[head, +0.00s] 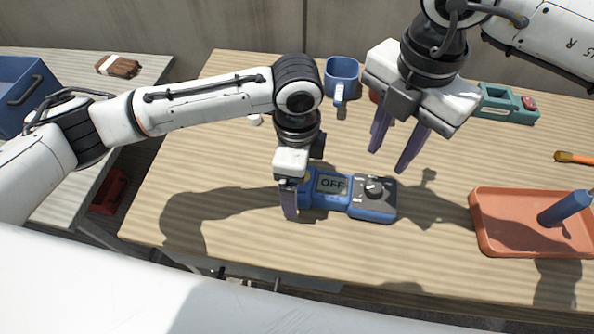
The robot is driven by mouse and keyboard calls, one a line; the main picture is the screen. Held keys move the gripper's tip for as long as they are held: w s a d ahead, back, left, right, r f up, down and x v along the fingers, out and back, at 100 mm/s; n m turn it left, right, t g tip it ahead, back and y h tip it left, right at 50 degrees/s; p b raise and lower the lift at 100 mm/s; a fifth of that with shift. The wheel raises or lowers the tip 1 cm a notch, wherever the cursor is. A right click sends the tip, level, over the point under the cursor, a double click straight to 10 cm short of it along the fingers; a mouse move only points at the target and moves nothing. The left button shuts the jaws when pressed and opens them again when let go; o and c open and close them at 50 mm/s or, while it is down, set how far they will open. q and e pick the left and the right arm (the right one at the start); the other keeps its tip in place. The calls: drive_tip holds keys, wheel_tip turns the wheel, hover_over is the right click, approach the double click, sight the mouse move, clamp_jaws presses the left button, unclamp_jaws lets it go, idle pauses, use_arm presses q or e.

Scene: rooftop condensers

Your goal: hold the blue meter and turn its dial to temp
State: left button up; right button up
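The blue meter (357,208) lies flat on the wooden table. Its screen (332,184) reads OFF, and a dark round dial (374,187) sits on the grey face at its right part. My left gripper (289,200) points down at the meter's left end and covers that end. One finger shows at the meter's edge; the other is hidden, so I cannot tell whether it grips. My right gripper (394,160) is open and empty, above and behind the meter's dial part, with its two purple fingers apart and pointing down.
A blue mug (341,72) stands behind the meter. A green device (506,106) is at the back right, partly behind my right gripper. An orange tray (485,238) with a blue-handled tool (565,208) lies at the right. The table in front of the meter is clear.

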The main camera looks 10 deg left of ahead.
use_arm(q)
drive_tip(key=shift+c, duration=0.3)
drive_tip(key=c, duration=1.5)
drive_tip(key=shift+o, duration=0.2)
use_arm(e)
drive_tip(key=o, duration=0.4)
drive_tip(key=shift+c, duration=0.2)
